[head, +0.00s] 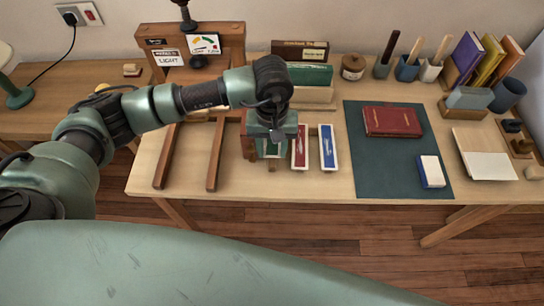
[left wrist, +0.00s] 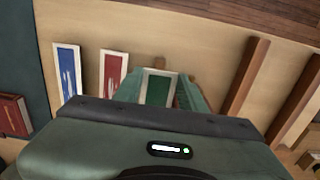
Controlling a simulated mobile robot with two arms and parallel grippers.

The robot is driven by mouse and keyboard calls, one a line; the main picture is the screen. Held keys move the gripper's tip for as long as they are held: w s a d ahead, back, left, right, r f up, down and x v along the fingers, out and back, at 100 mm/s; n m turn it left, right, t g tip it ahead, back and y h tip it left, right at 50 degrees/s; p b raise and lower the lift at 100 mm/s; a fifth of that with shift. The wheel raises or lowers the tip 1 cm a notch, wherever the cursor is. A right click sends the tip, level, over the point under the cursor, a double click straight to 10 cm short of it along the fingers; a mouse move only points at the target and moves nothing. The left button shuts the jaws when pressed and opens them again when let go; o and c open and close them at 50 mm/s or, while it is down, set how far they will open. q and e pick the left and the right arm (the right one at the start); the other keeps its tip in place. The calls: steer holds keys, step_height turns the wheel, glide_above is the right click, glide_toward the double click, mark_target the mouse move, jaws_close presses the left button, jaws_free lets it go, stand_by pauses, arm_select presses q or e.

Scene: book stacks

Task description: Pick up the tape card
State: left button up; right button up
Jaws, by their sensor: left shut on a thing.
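My left gripper (head: 272,150) points down over the table, just left of the red card. It is shut on a green card with a pale border, which shows best between the teal fingers in the left wrist view (left wrist: 158,89). In the head view the gripper mostly hides this card. I cannot tell whether it is clear of the tabletop. A red card (head: 300,147) and a blue card (head: 327,147), both with white borders, lie beside it; they also show in the left wrist view, red (left wrist: 113,70) and blue (left wrist: 69,70). I see no readable label on the cards. My right gripper is not in view.
A wooden press (head: 190,50) with long rails stands left of the gripper. Boxes (head: 310,75) lie behind it. To the right, a dark mat (head: 375,175) bears a red book (head: 392,121) and a small blue-white block (head: 431,171). The table's front edge is close.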

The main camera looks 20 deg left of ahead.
arm_select(q)
step_height(320, 180, up, 15)
steer(key=b, duration=0.2)
steer(key=shift+f, duration=0.2)
stand_by(0.4)
